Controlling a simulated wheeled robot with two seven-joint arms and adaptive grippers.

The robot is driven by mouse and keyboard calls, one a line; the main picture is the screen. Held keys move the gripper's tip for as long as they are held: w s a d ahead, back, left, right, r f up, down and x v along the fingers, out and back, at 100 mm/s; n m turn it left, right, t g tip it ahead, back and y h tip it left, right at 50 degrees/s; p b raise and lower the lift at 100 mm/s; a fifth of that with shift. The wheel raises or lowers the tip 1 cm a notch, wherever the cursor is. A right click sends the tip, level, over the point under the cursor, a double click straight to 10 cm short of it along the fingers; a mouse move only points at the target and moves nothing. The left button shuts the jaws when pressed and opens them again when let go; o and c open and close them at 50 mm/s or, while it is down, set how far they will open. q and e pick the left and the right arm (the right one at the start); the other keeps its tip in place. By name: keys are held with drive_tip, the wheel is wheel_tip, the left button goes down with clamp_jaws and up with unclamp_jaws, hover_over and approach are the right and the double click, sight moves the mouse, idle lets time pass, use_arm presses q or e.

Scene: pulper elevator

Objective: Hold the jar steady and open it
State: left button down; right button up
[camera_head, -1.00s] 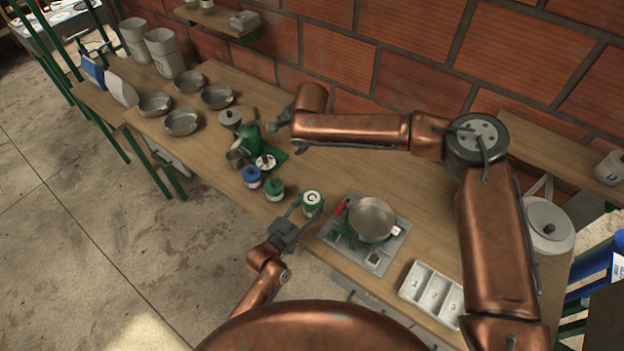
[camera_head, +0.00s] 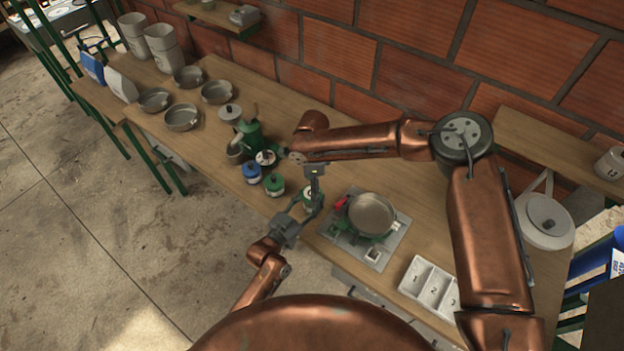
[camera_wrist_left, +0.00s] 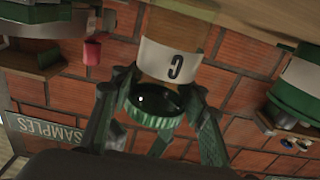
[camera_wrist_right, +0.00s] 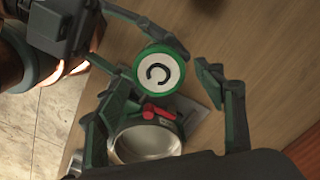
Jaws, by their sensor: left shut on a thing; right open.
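The jar (camera_head: 308,204) marked C stands on the table near its front edge, left of the scale. In the left wrist view the jar (camera_wrist_left: 166,65) shows its white label with a C and a dark green ring. My left gripper (camera_head: 309,213) is shut around the jar from the front. My right gripper (camera_head: 314,185) points down from above the jar and hides part of it. In the right wrist view the jar's lid (camera_wrist_right: 159,71), green with a white C disc, lies between the open fingers of my right gripper (camera_wrist_right: 158,88), apart from them.
A metal pan (camera_head: 372,214) sits on a grey scale just right of the jar. Blue-lidded (camera_head: 252,172) and green-lidded (camera_head: 274,183) jars stand to the left by a green grinder (camera_head: 247,133). A white numbered tray (camera_head: 431,285) lies at the right.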

use_arm(q)
drive_tip(key=shift+f, duration=0.1)
use_arm(e)
drive_tip(key=shift+f, duration=0.9)
